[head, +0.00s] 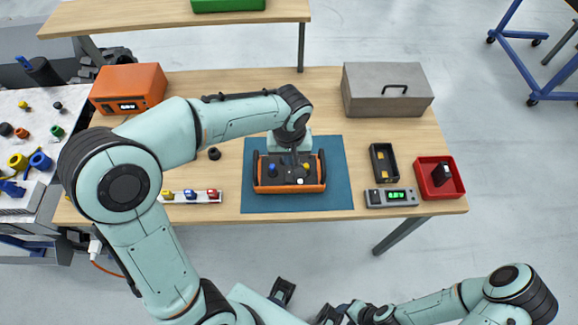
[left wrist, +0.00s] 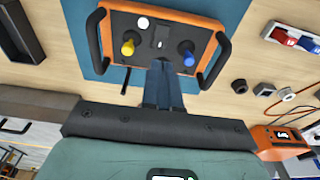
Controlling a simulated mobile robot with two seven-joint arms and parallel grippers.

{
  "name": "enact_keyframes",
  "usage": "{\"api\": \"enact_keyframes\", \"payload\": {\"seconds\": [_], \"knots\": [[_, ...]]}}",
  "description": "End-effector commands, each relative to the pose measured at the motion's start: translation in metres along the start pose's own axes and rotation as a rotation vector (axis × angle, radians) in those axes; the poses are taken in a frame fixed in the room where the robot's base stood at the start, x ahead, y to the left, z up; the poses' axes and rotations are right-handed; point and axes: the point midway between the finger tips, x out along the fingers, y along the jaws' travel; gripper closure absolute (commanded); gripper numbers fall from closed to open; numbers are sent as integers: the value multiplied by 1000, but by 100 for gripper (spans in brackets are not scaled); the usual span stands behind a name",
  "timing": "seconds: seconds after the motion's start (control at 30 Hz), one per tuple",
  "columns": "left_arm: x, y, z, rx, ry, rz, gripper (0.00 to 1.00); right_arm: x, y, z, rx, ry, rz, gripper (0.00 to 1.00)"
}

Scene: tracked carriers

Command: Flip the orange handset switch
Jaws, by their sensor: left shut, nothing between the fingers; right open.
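The orange handset (head: 262,189) lies on a blue mat (head: 335,180), with black side handles and a dark top face. It also shows in the left wrist view (left wrist: 207,35). Its face carries a blue knob (left wrist: 187,52), a yellow knob (left wrist: 129,43), a white button (left wrist: 143,22) and a small light-edged switch plate (left wrist: 160,36) between the knobs. The lever's position is too small to tell. My left gripper (left wrist: 162,64) is shut and empty, its tips over the handset's edge near the switch; contact is unclear. My right gripper (head: 306,303) is open, low in front of the table.
Right of the mat are a black tray (head: 383,162), a grey meter (head: 391,197) and a red bin (head: 437,190). A grey case (head: 388,90) stands behind. An orange box (head: 128,88) and a strip of coloured pieces (head: 192,196) lie left.

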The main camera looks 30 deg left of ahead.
Motion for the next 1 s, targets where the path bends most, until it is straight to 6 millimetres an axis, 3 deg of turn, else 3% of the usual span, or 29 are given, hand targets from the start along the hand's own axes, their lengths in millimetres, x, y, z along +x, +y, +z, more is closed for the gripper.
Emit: {"api": "enact_keyframes", "payload": {"seconds": [0.03,0.2,0.4,0.83,1.0], "knots": [[14,-1,1,0,-5,-5,100,2,1,0,0,-1,0,49],[44,0,1,-1,-4,-3,100,4,2,1,1,-2,1,49],[65,0,0,-1,-2,-1,100,4,2,1,1,-2,1,49],[70,0,0,-1,0,0,100,5,2,1,1,-2,1,49],[78,0,-2,-1,-3,0,100,13,6,3,2,-6,2,49]]}}
